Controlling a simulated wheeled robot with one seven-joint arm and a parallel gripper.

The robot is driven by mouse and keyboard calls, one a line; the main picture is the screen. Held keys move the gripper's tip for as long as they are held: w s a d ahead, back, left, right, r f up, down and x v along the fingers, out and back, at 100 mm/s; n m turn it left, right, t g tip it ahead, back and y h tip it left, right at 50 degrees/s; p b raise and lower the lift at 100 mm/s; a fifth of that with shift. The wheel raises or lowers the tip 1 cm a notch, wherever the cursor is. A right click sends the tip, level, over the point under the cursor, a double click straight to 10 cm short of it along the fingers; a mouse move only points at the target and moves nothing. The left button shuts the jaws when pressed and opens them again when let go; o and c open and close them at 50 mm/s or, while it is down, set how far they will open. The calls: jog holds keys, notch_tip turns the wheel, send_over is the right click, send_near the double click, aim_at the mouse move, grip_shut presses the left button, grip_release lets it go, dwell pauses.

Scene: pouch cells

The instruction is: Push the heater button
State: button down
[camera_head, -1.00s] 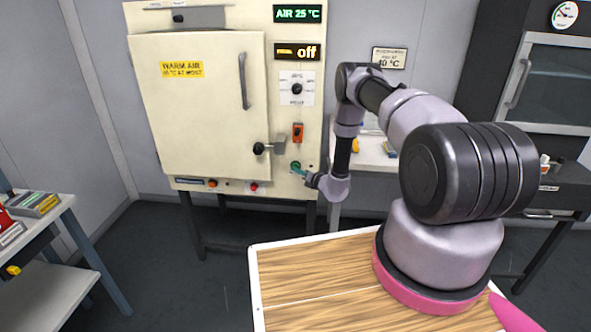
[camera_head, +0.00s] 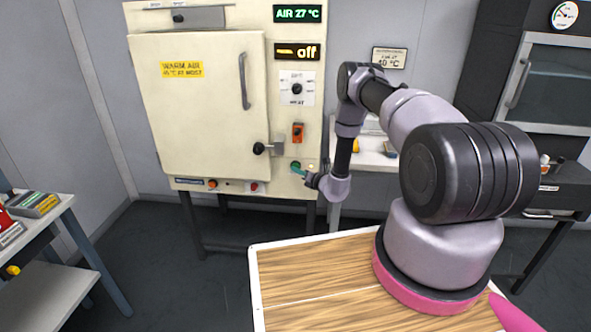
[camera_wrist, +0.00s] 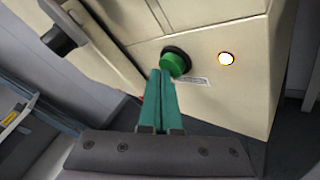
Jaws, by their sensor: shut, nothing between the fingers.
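The heater button is the round green button (camera_wrist: 174,63) in a black collar, low on the front of the cream warm-air cabinet (camera_head: 200,110). It also shows in the head view (camera_head: 294,164), partly behind my fingertips. My gripper (camera_wrist: 161,75) is shut and empty, its teal fingers pointing at the button. The tips overlap the button's lower left edge in the wrist view; I cannot tell whether they touch it. The gripper also shows in the head view (camera_head: 299,170). A small round lamp (camera_wrist: 227,58) right of the button glows white. The cabinet's display (camera_head: 298,14) reads AIR 27 °C.
The cabinet door is closed, with a latch knob (camera_head: 259,148) left of the button. An orange switch (camera_head: 298,132) sits above it. A wooden-topped table (camera_head: 320,275) lies in front, and a side bench (camera_head: 45,225) stands left.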

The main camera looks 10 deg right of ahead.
jog(key=shift+s+a, duration=0.15)
jog(key=shift+s, duration=0.2)
jog(key=shift+s+a, duration=0.3)
jog(key=shift+s, duration=0.65)
jog(key=shift+s+a, duration=0.3)
jog(key=shift+s, duration=0.65)
jog(key=shift+s+a, duration=0.3)
jog(key=shift+s, duration=0.65)
jog(key=shift+r, duration=0.1)
